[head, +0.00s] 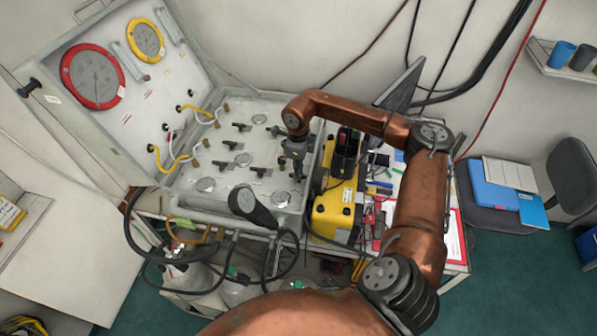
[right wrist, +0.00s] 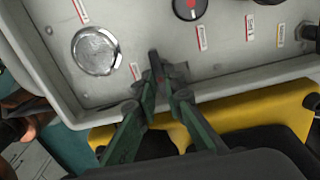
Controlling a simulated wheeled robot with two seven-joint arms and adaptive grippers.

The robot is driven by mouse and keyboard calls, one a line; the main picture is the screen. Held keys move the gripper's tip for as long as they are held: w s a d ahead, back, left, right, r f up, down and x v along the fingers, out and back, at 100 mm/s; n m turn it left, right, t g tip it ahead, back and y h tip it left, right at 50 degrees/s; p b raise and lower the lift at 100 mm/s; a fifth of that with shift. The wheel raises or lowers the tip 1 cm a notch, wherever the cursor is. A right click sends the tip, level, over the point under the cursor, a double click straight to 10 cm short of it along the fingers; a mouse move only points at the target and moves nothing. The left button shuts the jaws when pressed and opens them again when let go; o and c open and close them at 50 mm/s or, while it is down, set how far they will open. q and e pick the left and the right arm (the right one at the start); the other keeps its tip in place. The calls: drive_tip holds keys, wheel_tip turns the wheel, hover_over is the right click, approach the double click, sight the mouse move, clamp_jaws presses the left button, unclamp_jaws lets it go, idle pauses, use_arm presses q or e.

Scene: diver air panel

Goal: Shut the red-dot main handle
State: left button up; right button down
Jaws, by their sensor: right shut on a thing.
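The air panel (head: 215,187) is an open grey case with several small black handles on its face. My right gripper (head: 297,168) is over the panel's right part. In the right wrist view my right gripper (right wrist: 163,92) is shut on a dark handle (right wrist: 155,62) near the panel's lower edge. A black round fitting with a red mark (right wrist: 187,9) shows at the top of that view, apart from the fingers. My left gripper is not in view.
A yellow unit (head: 337,212) stands close to the panel's right side. A black handset-like object (head: 252,207) and dark hoses are at the front edge. The lid holds a red gauge (head: 93,77) and a yellow gauge (head: 146,39). A round silver fitting (right wrist: 95,51) lies left of the fingers.

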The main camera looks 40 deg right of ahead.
drive_tip(key=c, duration=2.3)
unclamp_jaws()
drive_tip(key=shift+w+r, duration=0.1)
wheel_tip(320, 180, up, 12)
